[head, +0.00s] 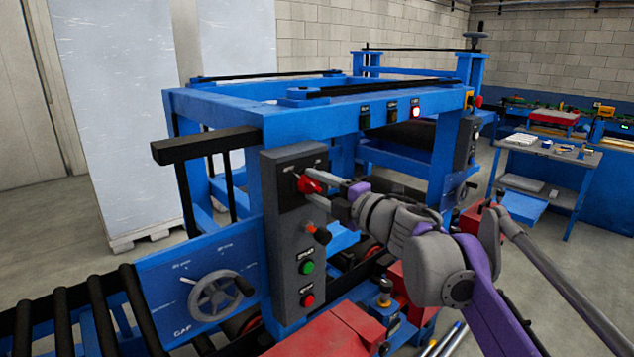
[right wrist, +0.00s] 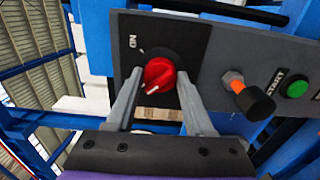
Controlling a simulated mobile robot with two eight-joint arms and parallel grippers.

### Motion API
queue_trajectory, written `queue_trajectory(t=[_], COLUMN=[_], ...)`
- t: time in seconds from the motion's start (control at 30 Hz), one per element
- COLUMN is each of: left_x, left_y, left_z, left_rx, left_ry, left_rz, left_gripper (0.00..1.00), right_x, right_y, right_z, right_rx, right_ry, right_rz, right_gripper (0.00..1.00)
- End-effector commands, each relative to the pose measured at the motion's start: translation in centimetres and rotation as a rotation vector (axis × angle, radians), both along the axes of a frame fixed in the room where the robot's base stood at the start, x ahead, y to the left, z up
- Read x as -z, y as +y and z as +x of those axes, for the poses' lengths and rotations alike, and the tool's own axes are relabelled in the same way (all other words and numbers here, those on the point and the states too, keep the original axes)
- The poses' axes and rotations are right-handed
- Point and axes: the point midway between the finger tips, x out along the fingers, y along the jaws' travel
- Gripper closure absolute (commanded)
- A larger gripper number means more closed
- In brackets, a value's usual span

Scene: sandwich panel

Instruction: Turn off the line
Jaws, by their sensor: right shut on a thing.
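A red rotary knob (head: 309,186) sits near the top of a dark grey control panel (head: 283,240) on the blue machine. In the right wrist view the knob (right wrist: 159,73) is on a black plate with an "ON" label at its upper left. The knob's white mark points to the lower left in that view. My right gripper (head: 316,190) is shut on the knob, with one finger on each side in the wrist view (right wrist: 160,78). My left gripper is in neither view.
Below the knob are a black-tipped lever with an orange collar (head: 318,233), a green button (head: 307,268) and a red button (head: 307,301). A handwheel (head: 220,296) is at the lower left.

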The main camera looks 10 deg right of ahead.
Motion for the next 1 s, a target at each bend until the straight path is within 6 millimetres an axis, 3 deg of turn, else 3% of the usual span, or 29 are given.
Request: queue_trajectory(t=[0.2,0.23,0.4,0.77,1.0], left_x=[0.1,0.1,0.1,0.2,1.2], left_y=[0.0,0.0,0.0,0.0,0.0], left_z=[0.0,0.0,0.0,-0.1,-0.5], left_rx=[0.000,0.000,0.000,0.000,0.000], left_ry=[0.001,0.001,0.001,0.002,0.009], left_rz=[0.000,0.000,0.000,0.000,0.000], left_gripper=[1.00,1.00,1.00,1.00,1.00], right_x=[0.0,0.0,0.0,0.0,0.2], right_y=[-0.1,-0.1,-0.1,-0.4,-2.8], right_z=[0.1,0.1,0.1,-0.4,-3.8], right_rx=[0.002,0.002,0.002,0.003,0.006], right_ry=[0.000,0.000,0.000,0.002,0.002], right_rz=[0.001,0.001,0.002,0.003,0.002], right_gripper=[1.00,0.45,0.17,0.17,0.17])
